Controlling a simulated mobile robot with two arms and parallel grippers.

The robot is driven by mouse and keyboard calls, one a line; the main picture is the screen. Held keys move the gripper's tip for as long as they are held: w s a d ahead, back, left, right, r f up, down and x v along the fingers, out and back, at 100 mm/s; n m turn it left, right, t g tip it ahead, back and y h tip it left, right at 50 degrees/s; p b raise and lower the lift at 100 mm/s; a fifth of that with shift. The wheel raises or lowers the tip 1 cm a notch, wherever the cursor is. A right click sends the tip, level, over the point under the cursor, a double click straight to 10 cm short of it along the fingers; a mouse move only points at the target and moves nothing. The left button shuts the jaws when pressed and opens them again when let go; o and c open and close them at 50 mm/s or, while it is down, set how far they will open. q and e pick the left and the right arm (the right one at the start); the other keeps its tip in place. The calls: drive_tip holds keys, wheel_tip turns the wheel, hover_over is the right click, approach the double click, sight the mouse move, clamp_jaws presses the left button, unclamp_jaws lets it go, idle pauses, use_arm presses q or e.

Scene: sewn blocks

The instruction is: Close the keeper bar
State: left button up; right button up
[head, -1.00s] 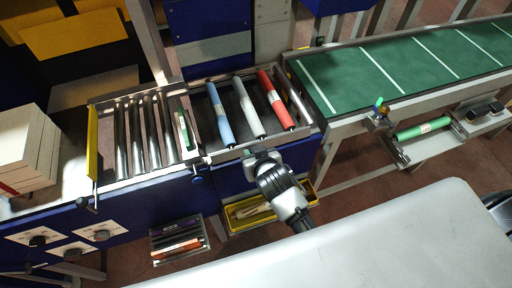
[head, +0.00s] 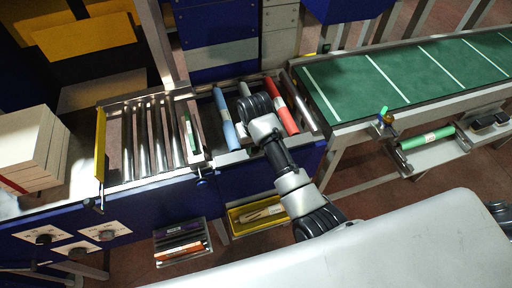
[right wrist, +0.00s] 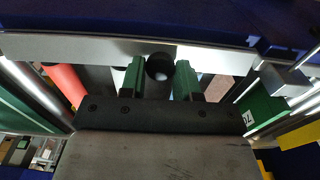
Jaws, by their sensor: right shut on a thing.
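I cannot tell whether this piece belongs to the keeper bar or is a roller end. A pale metal bar (right wrist: 90,48) runs across just beyond the fingers; whether it is the keeper bar is unclear. The blue roller (head: 225,122) and red roller (head: 281,105) lie on either side of the white one. My left gripper is not in view.
Bare steel rollers (head: 157,135) and a narrow green piece (head: 191,132) lie to the left. A green conveyor (head: 400,75) runs to the right. A yellow bin (head: 256,215) and a grey bin (head: 180,243) sit below the front. Boxes (head: 30,145) stand far left.

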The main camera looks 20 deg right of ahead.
drive_tip(key=shift+w+f+g, duration=0.15)
drive_tip(key=shift+w+g, duration=0.2)
drive_tip(key=shift+g, duration=0.4)
drive_tip(key=shift+w+f+g, duration=0.15)
drive_tip(key=shift+w+g, duration=0.15)
drive_tip(key=shift+g, duration=0.45)
drive_tip(key=o, duration=0.9)
drive_tip(key=shift+w+f, duration=0.1)
